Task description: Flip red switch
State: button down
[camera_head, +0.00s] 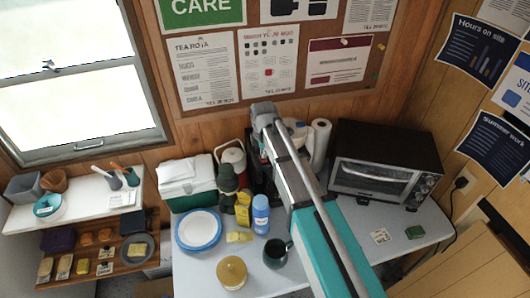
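I cannot make out a red switch in this view. My arm reaches from the lower right to the back of the worktop, and its far end bends down in front of a dark appliance (258,180). The arm hides much of that appliance, and any switch on it does not show. My gripper is not visible; it is hidden behind my own arm links or out of sight. A black socket with a plug (461,183) is on the right wall, and no red shows on it.
A toaster oven (372,178) stands right of my arm. A blue-rimmed plate (198,230), blue bottle (260,215), dark mug (275,254), yellow-brown lidded pot (232,273) and green-and-white cool box (187,180) crowd the left side. The worktop's right front is mostly clear.

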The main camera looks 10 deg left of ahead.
jog(key=shift+s+f, duration=0.3)
jog(key=shift+s, duration=0.3)
jog(key=shift+r, duration=0.15)
jog(key=shift+w+a+r+p, duration=0.25)
jog(key=shift+r+p, duration=0.35)
jog(key=shift+p, duration=0.2)
jog(key=r+p, duration=0.3)
jog(key=shift+w+d, duration=0.2)
jog(key=shift+w, duration=0.2)
notch_tip(320, 180, up, 10)
jog(key=w+p, duration=0.1)
jog(key=p, duration=0.8)
jog(key=shift+w+a+f+p, duration=0.2)
jog(key=shift+a+p, duration=0.1)
jog(key=shift+a, duration=0.1)
